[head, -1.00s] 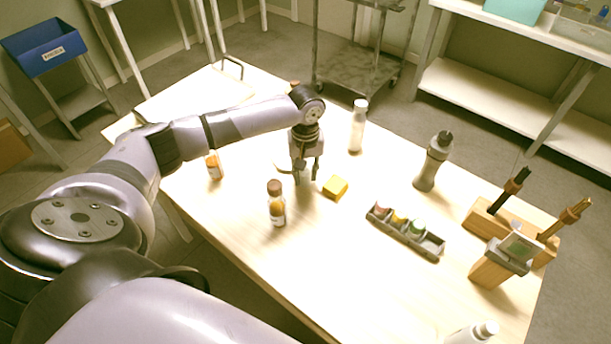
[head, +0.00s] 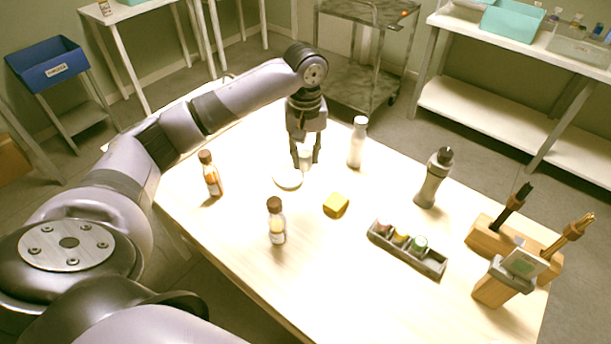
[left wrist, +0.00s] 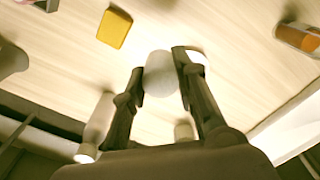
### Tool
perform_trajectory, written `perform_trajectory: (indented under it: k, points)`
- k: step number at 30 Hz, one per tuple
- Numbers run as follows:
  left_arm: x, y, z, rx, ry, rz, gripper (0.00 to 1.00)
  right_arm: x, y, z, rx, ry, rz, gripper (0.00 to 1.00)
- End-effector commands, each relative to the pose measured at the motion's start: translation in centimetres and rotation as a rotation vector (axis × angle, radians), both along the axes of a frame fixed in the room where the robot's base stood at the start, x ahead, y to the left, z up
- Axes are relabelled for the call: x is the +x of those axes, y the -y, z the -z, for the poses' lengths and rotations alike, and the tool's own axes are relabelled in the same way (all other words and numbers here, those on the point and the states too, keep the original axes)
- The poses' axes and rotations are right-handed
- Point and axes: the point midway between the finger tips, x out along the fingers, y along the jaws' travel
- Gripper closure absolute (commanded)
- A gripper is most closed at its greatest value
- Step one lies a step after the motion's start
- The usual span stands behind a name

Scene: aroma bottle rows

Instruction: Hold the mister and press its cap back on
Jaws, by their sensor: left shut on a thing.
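My left gripper (head: 305,163) is shut on a small white rounded thing that looks like the cap (head: 306,154), just above the far side of a white saucer (head: 288,179). In the left wrist view the cap (left wrist: 161,78) sits between the two fingertips, with its rounded end showing. A white bottle (head: 357,143) stands upright to the right of the gripper; it also shows in the left wrist view (left wrist: 100,122). I cannot tell for sure which bottle is the mister. My right gripper is not in view.
Two brown-capped bottles stand at the left (head: 211,176) and front (head: 277,222). A yellow block (head: 336,205), a grey tray of small jars (head: 433,266), a grey bottle (head: 433,178) and wooden holders (head: 483,240) are to the right.

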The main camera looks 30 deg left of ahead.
Motion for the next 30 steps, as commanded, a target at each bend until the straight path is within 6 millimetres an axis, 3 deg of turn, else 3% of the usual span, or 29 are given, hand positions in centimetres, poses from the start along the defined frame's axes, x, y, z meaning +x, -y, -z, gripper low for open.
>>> perform_trajectory:
  k: [6,12,26,30]
  points:
    - [0.1,0.1,-4.9,-0.001,0.003,0.002,0.82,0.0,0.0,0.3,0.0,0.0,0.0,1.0]
    - [0.0,0.1,-6.9,-0.002,0.001,0.002,0.82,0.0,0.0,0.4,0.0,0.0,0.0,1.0]
    - [0.0,0.1,-7.2,-0.001,-0.001,0.003,0.82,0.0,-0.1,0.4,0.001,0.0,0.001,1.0]
    - [-0.8,1.9,-6.9,0.001,-0.001,0.083,0.82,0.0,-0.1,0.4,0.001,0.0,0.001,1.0]
